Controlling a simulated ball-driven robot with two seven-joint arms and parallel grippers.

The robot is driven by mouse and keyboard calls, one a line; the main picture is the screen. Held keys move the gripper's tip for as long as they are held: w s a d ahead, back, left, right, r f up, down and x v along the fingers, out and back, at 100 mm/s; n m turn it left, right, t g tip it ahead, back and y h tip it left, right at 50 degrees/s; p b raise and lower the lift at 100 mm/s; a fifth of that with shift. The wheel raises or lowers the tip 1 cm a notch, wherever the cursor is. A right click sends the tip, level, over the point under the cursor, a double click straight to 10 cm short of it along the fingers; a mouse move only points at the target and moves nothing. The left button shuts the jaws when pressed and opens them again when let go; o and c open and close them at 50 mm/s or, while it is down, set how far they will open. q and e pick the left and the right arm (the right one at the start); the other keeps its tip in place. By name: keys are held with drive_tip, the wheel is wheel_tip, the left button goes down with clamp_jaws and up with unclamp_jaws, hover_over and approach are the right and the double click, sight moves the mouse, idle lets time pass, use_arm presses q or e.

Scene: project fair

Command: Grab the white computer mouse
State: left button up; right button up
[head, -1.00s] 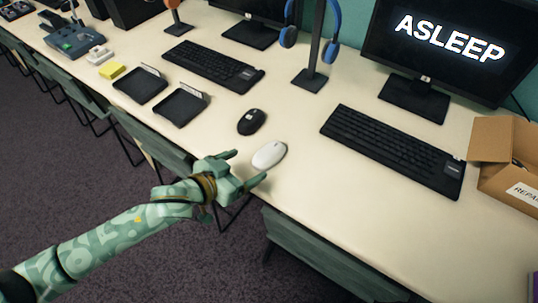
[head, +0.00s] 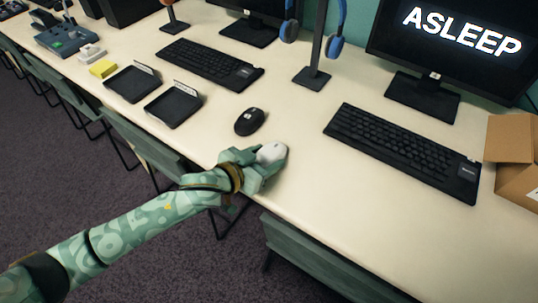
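The white computer mouse (head: 271,152) lies on the cream table near its front edge. My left gripper (head: 263,160) reaches in from the lower left and has its fingers around the near end of the mouse, one on each side. The fingers look close to the mouse's sides, but I cannot tell whether they press on it. The near part of the mouse is hidden by the gripper. My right gripper is not in view.
A black mouse (head: 250,121) lies just behind the gripper. A black keyboard (head: 403,150) is to the right and another keyboard (head: 209,63) is farther back. Two black trays (head: 172,107) lie to the left. A cardboard box (head: 513,140) stands at the right edge.

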use_arm(q)
drive_tip(key=c, duration=0.3)
